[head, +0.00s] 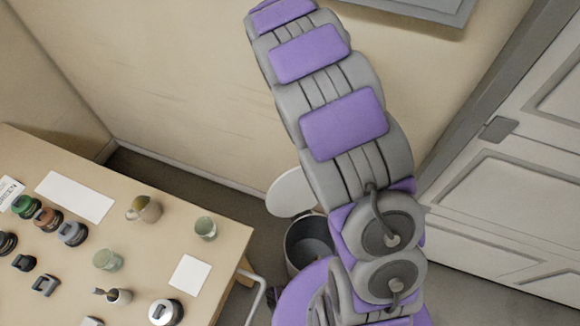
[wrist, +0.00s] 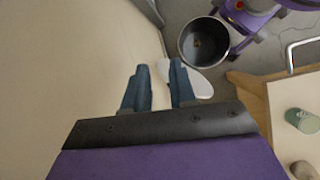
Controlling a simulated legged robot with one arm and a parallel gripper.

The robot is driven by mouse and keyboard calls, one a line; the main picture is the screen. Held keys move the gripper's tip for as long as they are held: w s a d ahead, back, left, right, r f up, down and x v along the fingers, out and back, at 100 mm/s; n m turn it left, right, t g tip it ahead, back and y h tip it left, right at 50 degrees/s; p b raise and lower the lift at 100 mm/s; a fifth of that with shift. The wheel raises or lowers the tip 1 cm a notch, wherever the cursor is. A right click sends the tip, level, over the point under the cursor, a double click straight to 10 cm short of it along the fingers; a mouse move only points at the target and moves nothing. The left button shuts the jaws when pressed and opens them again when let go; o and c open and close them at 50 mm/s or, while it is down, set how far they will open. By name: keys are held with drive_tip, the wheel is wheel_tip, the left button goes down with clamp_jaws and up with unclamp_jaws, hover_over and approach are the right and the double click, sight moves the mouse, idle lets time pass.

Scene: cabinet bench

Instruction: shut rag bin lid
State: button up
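The rag bin (head: 308,243) is a dark grey round bin on the floor, between the table and my arm. Its pale oval lid (head: 291,193) stands open on the bin's far side, by the wall. In the wrist view the open bin (wrist: 203,42) is at the upper middle, with a small reddish-brown spot inside. The white lid (wrist: 199,84) lies below it, partly hidden behind my right finger. My gripper (wrist: 160,78) is open and empty, its two blue fingers apart and pointing towards the lid side. Its height above the lid is unclear. The head view does not show the fingers.
A wooden table (head: 232,232) holds cups, jars and papers left of the bin. A pale metal handle or rail (head: 256,290) sticks out at its edge. The wall (head: 180,90) is close behind the lid. A grey panelled door (head: 500,215) is at right.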

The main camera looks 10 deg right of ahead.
drive_tip(key=w+a+f+n+p, duration=0.2)
drive_tip(key=w+a+f+n, duration=0.25)
drive_tip(key=w+f, duration=0.45)
drive_tip(key=w+a+f+n+t+p, duration=0.1)
drive_tip(key=w+a+f+n+p, duration=0.15)
drive_tip(key=a+f+n, duration=0.7)
drive_tip(key=d+f+m+b, duration=0.1)
drive_tip(key=d+f, duration=0.1)
drive_tip(key=f, duration=0.4)
drive_tip(key=s+d+f+b, duration=0.1)
drive_tip(key=d+f, duration=0.1)
drive_tip(key=f, duration=0.5)
drive_tip(key=s+d+f+m+b, duration=0.1)
drive_tip(key=d+f, duration=0.2)
drive_tip(key=f, duration=0.4)
drive_tip(key=shift+f+m, duration=0.25)
drive_tip(key=shift+m, duration=0.05)
drive_tip(key=shift+w, duration=0.1)
drive_tip(key=shift+c, duration=0.3)
clamp_jaws()
